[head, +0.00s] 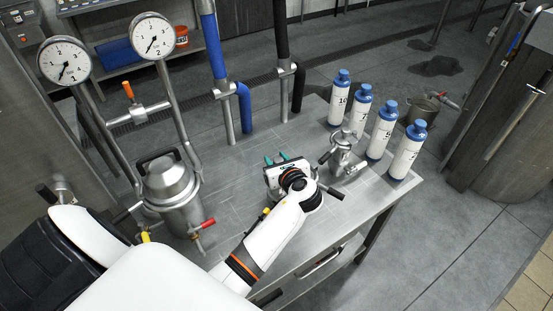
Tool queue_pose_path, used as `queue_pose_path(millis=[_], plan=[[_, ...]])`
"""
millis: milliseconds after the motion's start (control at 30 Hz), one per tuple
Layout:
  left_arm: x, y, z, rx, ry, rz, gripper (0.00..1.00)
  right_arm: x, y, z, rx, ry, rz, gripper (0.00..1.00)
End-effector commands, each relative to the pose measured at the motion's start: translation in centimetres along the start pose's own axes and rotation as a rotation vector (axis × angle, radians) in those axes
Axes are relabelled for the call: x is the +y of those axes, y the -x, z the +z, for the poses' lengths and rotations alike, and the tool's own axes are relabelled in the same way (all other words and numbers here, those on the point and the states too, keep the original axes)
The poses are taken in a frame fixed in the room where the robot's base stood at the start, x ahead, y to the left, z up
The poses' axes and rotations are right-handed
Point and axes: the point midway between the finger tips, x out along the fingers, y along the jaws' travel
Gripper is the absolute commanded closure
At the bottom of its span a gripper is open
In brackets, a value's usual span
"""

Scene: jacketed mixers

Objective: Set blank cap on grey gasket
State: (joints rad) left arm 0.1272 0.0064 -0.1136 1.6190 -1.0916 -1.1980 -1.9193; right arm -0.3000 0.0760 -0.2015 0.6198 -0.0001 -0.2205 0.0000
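My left gripper (276,158) is low over the metal table, between the pipes and the small metal valve fitting (342,153). Its two teal fingertips point away from me and stand apart, with nothing visible between them. The gripper body hides the table just under and in front of it. I cannot make out a blank cap or a grey gasket at this size. My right gripper is not in view.
Several white bottles with blue caps (384,130) stand along the table's right side. A lidded steel vessel (171,187) with two gauges is at left. Blue (214,50) and black (282,40) pipes rise behind the gripper. Bare tabletop (235,175) lies left of it.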

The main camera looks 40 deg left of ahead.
Motion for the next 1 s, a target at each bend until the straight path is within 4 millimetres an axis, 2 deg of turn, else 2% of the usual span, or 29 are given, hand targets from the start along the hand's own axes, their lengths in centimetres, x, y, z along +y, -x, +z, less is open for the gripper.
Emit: queue_pose_path(millis=[67,367,467,567,800,1000], plan=[[0.0,0.0,0.0,-0.001,0.0,0.0,0.52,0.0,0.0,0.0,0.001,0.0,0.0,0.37],[0.0,0.1,-0.1,0.0,0.001,0.0,0.52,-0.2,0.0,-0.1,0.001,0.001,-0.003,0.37],[0.1,0.7,-0.2,-0.001,0.001,0.002,0.52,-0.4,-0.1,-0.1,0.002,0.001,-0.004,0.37],[0.1,2.3,-0.1,-0.003,0.002,0.003,0.52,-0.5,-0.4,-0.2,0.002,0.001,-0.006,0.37],[0.1,7.6,-0.1,-0.004,0.004,0.003,0.52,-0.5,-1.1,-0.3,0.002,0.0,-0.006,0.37],[0.0,10.8,-0.2,-0.002,0.003,0.001,0.52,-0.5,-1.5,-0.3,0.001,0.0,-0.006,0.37]])
